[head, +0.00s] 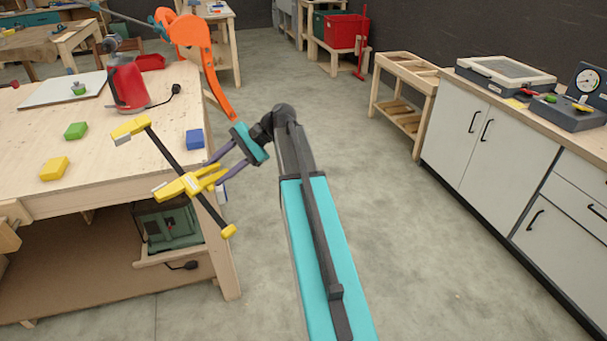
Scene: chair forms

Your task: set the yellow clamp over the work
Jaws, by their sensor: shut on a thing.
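The yellow clamp (182,187) has a dark bar with yellow jaws and a yellow end knob. My gripper (211,172), with purple fingers, is shut on its yellow sliding part. The clamp is held aslant near the right front edge of the workbench (110,180), its far jaw over the bench in the picture and its knob beyond the edge. I cannot tell whether this form is the work. Its lower end and support are partly unclear.
On the bench are a red machine (127,84), a white board (62,90), and green (76,130), yellow (54,168) and blue (194,139) blocks. A green machine (168,225) sits on a low shelf. White cabinets (488,140) stand right; open floor (390,220) lies between.

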